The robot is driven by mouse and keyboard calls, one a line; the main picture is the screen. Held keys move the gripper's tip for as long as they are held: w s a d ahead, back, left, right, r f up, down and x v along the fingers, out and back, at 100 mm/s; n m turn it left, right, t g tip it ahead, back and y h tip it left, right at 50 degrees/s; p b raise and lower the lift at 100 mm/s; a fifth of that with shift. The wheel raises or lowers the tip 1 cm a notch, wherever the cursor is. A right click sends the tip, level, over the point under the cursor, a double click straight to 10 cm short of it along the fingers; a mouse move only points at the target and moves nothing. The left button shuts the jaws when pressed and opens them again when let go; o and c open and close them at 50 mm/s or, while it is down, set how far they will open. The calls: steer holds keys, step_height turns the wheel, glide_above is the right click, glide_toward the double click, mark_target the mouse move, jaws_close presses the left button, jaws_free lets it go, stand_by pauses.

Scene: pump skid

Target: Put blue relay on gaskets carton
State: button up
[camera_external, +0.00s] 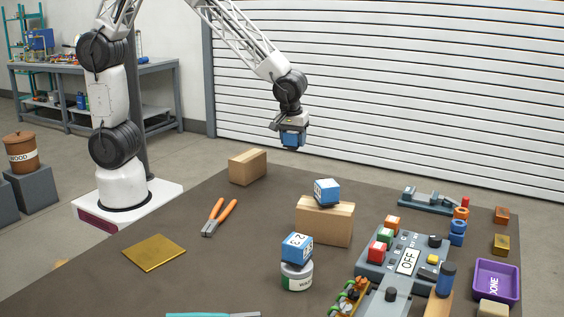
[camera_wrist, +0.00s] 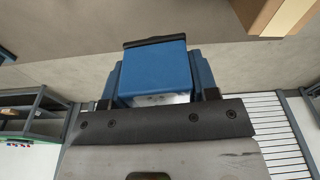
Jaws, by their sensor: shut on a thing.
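My gripper (camera_external: 291,142) is raised above the far edge of the table, shut on a blue block (camera_wrist: 153,72), which I take to be the blue relay. In the external view this blue block (camera_external: 293,138) hangs clear of the table. Two tan cartons stand on the table: a plain one (camera_external: 246,168) at the far left, below and left of my gripper, and a larger one (camera_external: 324,223) near the middle. No label reading gaskets shows on either. A carton corner (camera_wrist: 283,14) shows at the upper right of the wrist view.
A blue-and-white cube (camera_external: 326,192) sits on the larger carton, and another (camera_external: 297,247) sits on a white can (camera_external: 297,277). Orange-handled pliers (camera_external: 219,217) and a brass plate (camera_external: 154,253) lie at left. A grey control panel (camera_external: 408,262) and purple tray (camera_external: 496,281) are at right.

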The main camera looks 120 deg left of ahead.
steer(key=s+d+r+n, duration=0.1)
steer(key=s+d, duration=0.1)
steer(key=s, duration=0.3)
steer(key=s+d+r+n, duration=0.1)
steer(key=s+d+n, duration=0.1)
steer(key=s, duration=0.4)
steer(key=s+d+r+n, duration=0.1)
steer(key=s+d, duration=0.1)
steer(key=s, duration=0.4)
steer(key=shift+n+g, duration=0.3)
steer(key=s+d+f+n, duration=0.1)
steer(key=s+d+n, duration=0.2)
steer(key=s, duration=1)
steer(key=shift+d, duration=0.75)
steer(key=shift+w, duration=0.1)
glide_above(247, 154)
steer(key=shift+w+d+f, duration=0.2)
steer(key=shift+w+f, duration=0.05)
steer(key=shift+f, duration=0.5)
steer(key=shift+f, duration=1.75)
steer(key=shift+f, duration=0.1)
